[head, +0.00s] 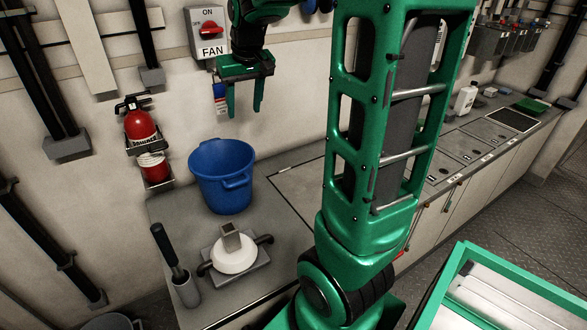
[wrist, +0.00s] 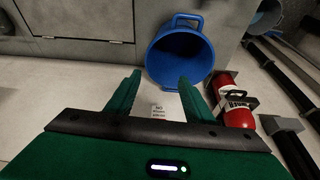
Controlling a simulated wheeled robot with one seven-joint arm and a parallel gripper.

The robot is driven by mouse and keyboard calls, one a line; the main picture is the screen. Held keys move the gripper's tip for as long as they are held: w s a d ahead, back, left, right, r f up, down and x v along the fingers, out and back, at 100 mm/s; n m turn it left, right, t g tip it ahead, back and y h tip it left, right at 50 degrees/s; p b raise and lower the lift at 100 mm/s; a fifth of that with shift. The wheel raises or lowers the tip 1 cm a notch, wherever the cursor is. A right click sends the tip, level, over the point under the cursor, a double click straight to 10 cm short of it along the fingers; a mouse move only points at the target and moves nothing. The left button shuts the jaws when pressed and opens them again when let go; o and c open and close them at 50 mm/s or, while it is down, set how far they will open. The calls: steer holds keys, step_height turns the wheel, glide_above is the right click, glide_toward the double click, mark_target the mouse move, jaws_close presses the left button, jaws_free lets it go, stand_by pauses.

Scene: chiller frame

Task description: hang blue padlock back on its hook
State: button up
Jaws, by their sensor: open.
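The blue padlock (head: 219,89) is a small blue body with a white and red tag (head: 221,106) below it. It shows in the head view under the fan switch box, against the wall, just left of my gripper. My gripper (head: 244,112) points down with its two green fingers apart and nothing visible held between them. In the wrist view, a white printed tag (wrist: 158,110) shows between the open fingers of my gripper (wrist: 158,80), partly hidden by the palm. The padlock's shackle is hidden, and I cannot tell what it hangs from.
The FAN switch box (head: 207,32) with a red knob is on the wall above. A blue bucket (head: 222,178) stands on the counter below. A red extinguisher (head: 139,122) is on the wall to the left. Blue shapes (head: 312,6) at the top edge are cut off.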

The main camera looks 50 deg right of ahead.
steer(key=shift+o, duration=0.3)
steer(key=s+a+f+m+g, duration=0.1)
steer(key=s+a+f, duration=0.2)
steer(key=s, duration=1.1)
steer(key=s+a+f+m+g+y, duration=0.1)
steer(key=s+f, duration=0.4)
steer(key=s, duration=0.9)
steer(key=shift+s+a+f+m+g, duration=0.3)
steer(key=shift+a+g, duration=0.5)
steer(key=shift+a, duration=0.35)
steer(key=shift+o, duration=0.6)
steer(key=shift+r, duration=0.1)
steer(key=n+t+h, duration=0.1)
steer(key=n+t, duration=0.2)
steer(key=t, duration=0.1)
glide_toward(220, 96)
steer(key=w+d, duration=0.1)
steer(key=x, duration=0.5)
steer(key=shift+a+x, duration=0.15)
steer(key=shift+x, duration=1.2)
steer(key=shift+a+x, duration=0.1)
steer(key=shift+x, duration=1.25)
steer(key=shift+c, duration=0.3)
steer(key=c, duration=1.3)
